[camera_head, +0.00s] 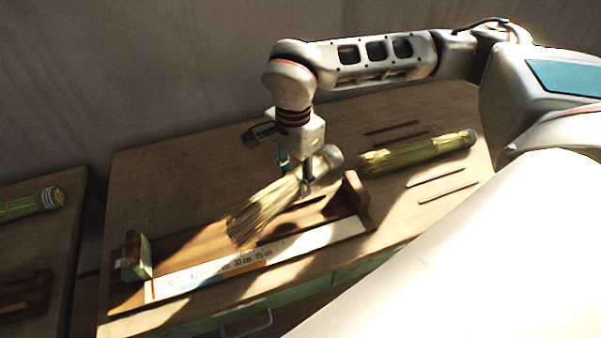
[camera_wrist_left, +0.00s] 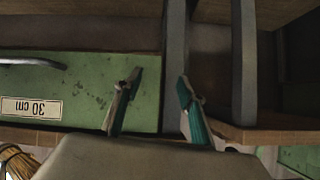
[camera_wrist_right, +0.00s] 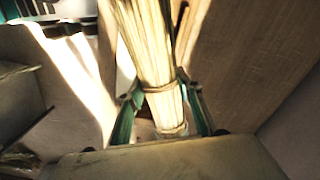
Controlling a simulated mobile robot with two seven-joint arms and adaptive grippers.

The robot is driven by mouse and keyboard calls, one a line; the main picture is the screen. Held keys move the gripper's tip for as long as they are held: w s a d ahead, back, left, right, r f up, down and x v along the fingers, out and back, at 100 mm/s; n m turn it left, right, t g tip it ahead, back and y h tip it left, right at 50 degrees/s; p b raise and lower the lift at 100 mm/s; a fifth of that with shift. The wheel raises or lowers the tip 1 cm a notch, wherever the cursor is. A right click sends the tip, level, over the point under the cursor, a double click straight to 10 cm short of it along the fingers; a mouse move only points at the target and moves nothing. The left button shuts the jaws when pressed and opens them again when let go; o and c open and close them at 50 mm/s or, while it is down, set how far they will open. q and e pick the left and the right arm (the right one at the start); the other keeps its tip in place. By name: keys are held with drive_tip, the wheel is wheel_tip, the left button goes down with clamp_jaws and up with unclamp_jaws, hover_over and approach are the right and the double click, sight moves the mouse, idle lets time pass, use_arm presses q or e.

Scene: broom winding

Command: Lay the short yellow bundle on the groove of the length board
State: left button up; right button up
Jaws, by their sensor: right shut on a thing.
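The short yellow bundle (camera_head: 262,211) is held in my right gripper (camera_head: 305,183), tilted, with its bound end up to the right and its loose end down to the left. In the right wrist view the bundle (camera_wrist_right: 150,45) lies between the two fingers (camera_wrist_right: 160,112). The length board (camera_head: 225,241) lies below it on the table, with a white printed scale along its front and an upright block at each end. The bundle and its shadow hide part of the groove. My left gripper (camera_wrist_left: 150,105) is open and empty in the left wrist view, facing a green drawer front.
A longer greenish bundle (camera_head: 415,153) lies on the table (camera_head: 165,185) behind and right of the board. Thin slots lie near it. Another bundle (camera_head: 28,204) lies on a separate table at left. The green drawer (camera_wrist_left: 85,90) bears a "30 cm" label.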

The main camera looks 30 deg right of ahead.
drive_tip(key=m, duration=0.3)
drive_tip(key=shift+s+d+r+p, duration=0.15)
drive_tip(key=shift+s+d+p, duration=0.1)
drive_tip(key=shift+p, duration=0.05)
drive_tip(key=shift+s+d+m, duration=0.1)
drive_tip(key=shift+s+m, duration=0.05)
drive_tip(key=shift+m, duration=0.75)
wheel_tip(320, 180, down, 8)
drive_tip(key=b, duration=0.5)
drive_tip(key=shift+r, duration=0.15)
drive_tip(key=shift+f+b, duration=0.6)
drive_tip(key=shift+f, duration=0.4)
drive_tip(key=o, duration=1.2)
drive_tip(key=shift+r, duration=0.15)
